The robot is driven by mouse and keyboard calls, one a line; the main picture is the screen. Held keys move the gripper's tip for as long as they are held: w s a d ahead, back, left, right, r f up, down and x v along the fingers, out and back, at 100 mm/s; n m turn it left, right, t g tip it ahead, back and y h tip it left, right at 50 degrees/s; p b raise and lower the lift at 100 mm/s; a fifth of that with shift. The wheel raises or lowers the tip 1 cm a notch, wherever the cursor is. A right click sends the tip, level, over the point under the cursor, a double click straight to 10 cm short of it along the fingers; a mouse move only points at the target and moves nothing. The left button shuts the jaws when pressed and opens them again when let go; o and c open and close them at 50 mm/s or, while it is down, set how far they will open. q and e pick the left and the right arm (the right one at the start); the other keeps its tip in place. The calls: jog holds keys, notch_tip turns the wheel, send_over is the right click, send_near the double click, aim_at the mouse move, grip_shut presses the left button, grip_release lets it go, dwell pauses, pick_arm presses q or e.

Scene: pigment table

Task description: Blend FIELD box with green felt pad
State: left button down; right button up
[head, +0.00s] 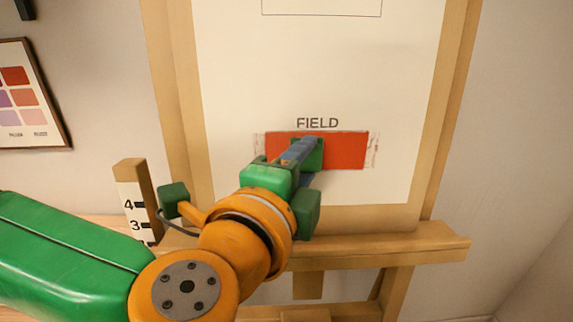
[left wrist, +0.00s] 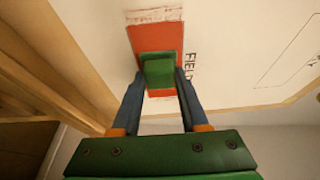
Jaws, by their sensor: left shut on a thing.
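The FIELD box (head: 345,150) is a red-orange rectangle on the white board, under the word FIELD. Its left and right edges carry pale, streaky smears. My left gripper (head: 301,154) reaches up to the box from the lower left. It is shut on the green felt pad (head: 313,150), which lies over the middle of the box and seems to touch it. In the left wrist view, the green felt pad (left wrist: 158,70) sits between the two blue fingers, in front of the red box (left wrist: 155,37). My right gripper is not in view.
The white board (head: 310,60) stands on a wooden easel with a ledge (head: 400,245). A numbered wooden post (head: 130,195) stands at the left. A framed colour chart (head: 25,95) hangs on the left wall. The board around the box is clear.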

pick_arm(q)
jog(key=shift+d, duration=1.5)
jog(key=shift+w+d, duration=0.15)
jog(key=shift+d, duration=2.55)
jog(key=shift+r, duration=0.15)
jog(key=shift+a+b, duration=0.3)
jog(key=shift+a, duration=0.4)
jog(key=shift+a+b, duration=0.6)
jog(key=shift+a, duration=2.45)
jog(key=shift+s+a+p, duration=0.2)
jog(key=shift+a+p, duration=0.1)
jog(key=shift+a, duration=2.85)
jog(key=shift+d+b, duration=0.45)
jog(key=shift+d, duration=2.4)
jog(key=shift+w+d, duration=0.1)
jog(key=shift+d, duration=1.2)
jog(key=shift+w+d+p, duration=0.1)
jog(key=shift+d+p, duration=0.3)
jog(key=shift+d, duration=2.35)
